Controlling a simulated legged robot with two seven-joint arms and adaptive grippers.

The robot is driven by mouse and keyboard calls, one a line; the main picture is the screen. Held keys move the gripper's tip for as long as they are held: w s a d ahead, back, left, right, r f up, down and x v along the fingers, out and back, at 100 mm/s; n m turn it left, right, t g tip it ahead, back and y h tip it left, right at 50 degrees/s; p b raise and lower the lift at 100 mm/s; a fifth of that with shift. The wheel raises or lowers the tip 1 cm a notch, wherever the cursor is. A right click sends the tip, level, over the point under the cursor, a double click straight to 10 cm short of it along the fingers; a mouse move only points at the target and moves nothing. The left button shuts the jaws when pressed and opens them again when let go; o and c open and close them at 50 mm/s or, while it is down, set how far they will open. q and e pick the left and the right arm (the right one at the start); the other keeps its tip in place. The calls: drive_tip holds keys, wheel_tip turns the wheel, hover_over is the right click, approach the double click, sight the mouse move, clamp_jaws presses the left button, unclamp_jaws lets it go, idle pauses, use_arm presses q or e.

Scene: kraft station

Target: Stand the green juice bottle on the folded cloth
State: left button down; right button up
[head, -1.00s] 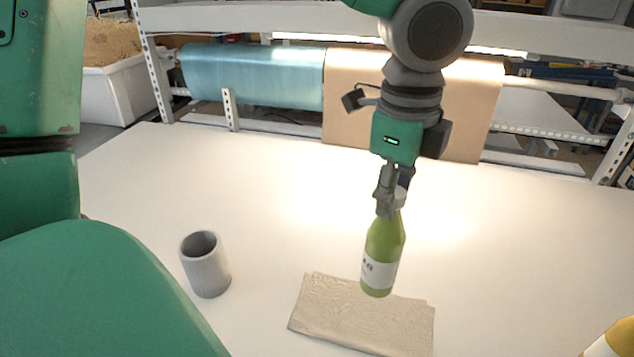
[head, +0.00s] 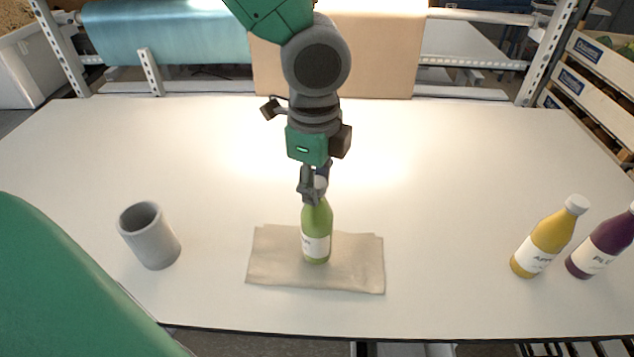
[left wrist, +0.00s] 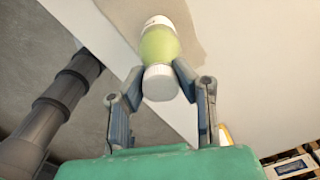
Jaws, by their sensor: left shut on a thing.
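The green juice bottle (head: 317,235) is upright over the middle of the beige folded cloth (head: 265,268) in the head view. Its base appears to meet the cloth, but I cannot tell for certain whether it bears on it. My right gripper is not in view.
A yellow bottle (head: 545,242) and a purple bottle (head: 602,246) stand at the right. The white table (head: 450,200) is clear between them and the cloth. Paper rolls hang behind the table.

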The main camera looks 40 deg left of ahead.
use_arm(q)
drive_tip(key=shift+f, duration=0.1)
drive_tip(key=shift+f, duration=0.35)
drive_tip(key=shift+s+f, duration=0.1)
drive_tip(key=shift+s, duration=0.15)
drive_tip(key=c, duration=1.3)
unclamp_jaws()
drive_tip(key=shift+w+f, duration=0.1)
drive_tip(key=shift+w, duration=0.2)
drive_tip(key=r, duration=1.3)
drive_tip(key=shift+s+r+p, duration=0.2)
drive_tip(key=shift+s+p, duration=0.05)
drive_tip(key=shift+p, duration=0.1)
drive_tip(key=shift+s+f, duration=0.1)
